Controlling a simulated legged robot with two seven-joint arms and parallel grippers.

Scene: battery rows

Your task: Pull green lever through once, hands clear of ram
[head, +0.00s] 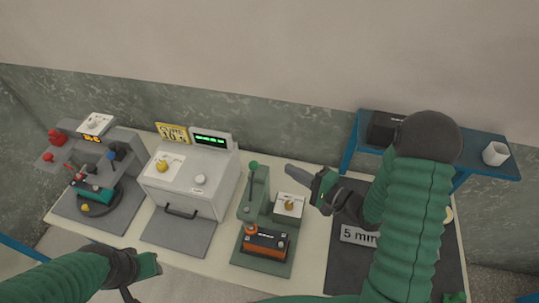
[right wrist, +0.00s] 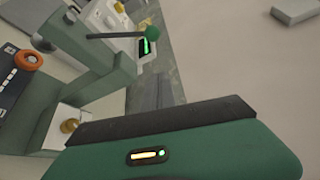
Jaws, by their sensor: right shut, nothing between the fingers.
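The green press (head: 258,190) stands right of centre on the bench. Its lever ends in a green ball knob (head: 253,164), at the top of the press; the knob (right wrist: 153,31) and its dark rod also show in the right wrist view. An orange-and-black battery (head: 264,244) lies on the press base, with an orange ring (head: 251,228) above it. The ram tip is not clearly visible. My right gripper (head: 290,170) is shut and empty, right of the knob and apart from it. My left gripper (head: 152,266) is at the front left, away from the press; its finger opening is unclear.
A small box with a brass knob (head: 289,206) stands right of the press. A white-grey machine (head: 190,178) stands left of it, and a rotary station (head: 98,195) farther left. A blue shelf (head: 480,147) with a white mug (head: 495,153) is at the back right.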

